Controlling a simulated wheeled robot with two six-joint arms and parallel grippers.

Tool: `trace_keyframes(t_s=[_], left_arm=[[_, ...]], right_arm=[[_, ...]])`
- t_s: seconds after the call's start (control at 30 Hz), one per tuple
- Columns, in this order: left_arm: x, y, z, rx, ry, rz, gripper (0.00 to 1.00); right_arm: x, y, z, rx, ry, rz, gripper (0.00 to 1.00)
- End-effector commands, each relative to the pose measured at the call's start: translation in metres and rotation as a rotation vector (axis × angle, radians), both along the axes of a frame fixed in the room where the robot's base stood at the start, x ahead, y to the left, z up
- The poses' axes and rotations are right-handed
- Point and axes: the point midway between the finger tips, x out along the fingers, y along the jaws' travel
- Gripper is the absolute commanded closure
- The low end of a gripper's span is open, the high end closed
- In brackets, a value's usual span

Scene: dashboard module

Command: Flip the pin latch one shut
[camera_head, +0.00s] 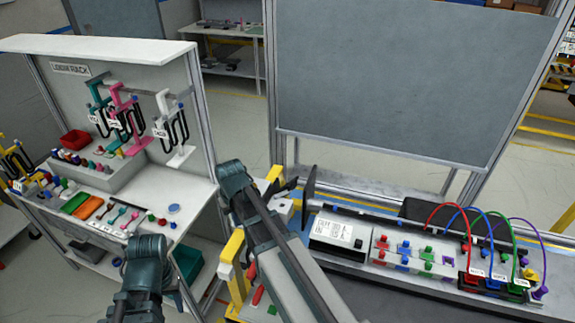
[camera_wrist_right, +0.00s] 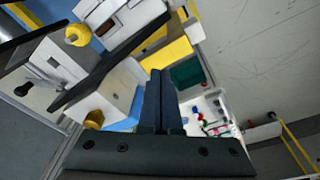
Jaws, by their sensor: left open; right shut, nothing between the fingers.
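The pin latches are small white blocks at the module's left end. My right gripper (camera_wrist_right: 157,78) is shut and empty beside the lower block. Its fingertips cannot be made out in the head view, where an arm link hides much.
The dashboard module carries a white box (camera_head: 340,233), coloured connectors (camera_head: 405,247) and looped cables. A yellow post (camera_head: 232,248) stands at its left. A tool rack (camera_head: 125,190) and a teal bin (camera_head: 187,262) are farther left. A grey board (camera_head: 415,70) rises behind.

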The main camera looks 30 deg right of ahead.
Motion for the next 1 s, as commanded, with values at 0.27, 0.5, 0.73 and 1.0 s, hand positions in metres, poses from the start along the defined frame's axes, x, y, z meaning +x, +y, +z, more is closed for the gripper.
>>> trace_keyframes(t_s=[0.27,0.5,0.73,1.0], left_arm=[[0.000,0.000,0.072,-0.001,0.001,0.003,0.49],[0.000,0.000,0.085,-0.001,0.002,0.004,0.49],[0.000,0.000,0.084,-0.001,0.001,0.004,0.49],[0.000,0.000,0.081,-0.001,0.001,0.004,0.49]], right_arm=[[0.083,-0.171,0.078,0.015,-0.146,-0.217,1.00],[0.094,-0.232,0.095,0.011,-0.199,-0.285,1.00],[0.093,-0.236,0.094,0.009,-0.202,-0.288,1.00],[0.094,-0.235,0.091,0.010,-0.202,-0.288,1.00]])
